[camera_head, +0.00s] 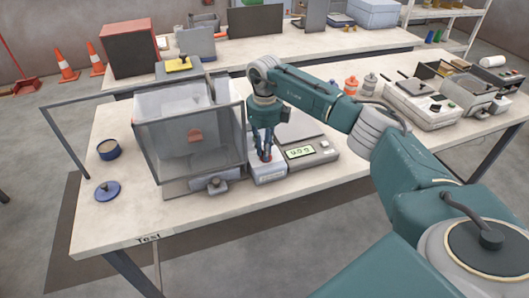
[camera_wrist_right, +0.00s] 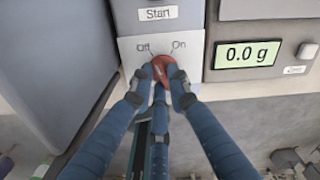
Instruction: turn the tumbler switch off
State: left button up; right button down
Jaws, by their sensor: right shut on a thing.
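The tumbler switch is a round red knob (camera_wrist_right: 161,68) on a light panel with "Off" marked at upper left and "On" at upper right. In the right wrist view my right gripper (camera_wrist_right: 162,82) has its blue fingers closed around the knob, which partly hides it, so I cannot tell clearly which mark it points at. In the head view my right gripper (camera_head: 266,155) reaches down to the small grey switch box (camera_head: 268,174). My left gripper is not in view.
A clear-walled bin machine (camera_head: 190,145) stands just left of the switch. A scale with a lit display (camera_head: 300,152) stands to its right. A blue lid (camera_head: 107,191) and a round tin (camera_head: 109,149) lie at the table's left. The front table strip is clear.

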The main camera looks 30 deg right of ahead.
jog(key=shift+n, duration=0.6)
jog(key=shift+r, duration=0.1)
jog(key=c, duration=1.7)
grip_release()
jog(key=shift+o, duration=0.2)
notch_tip(320, 180, up, 12)
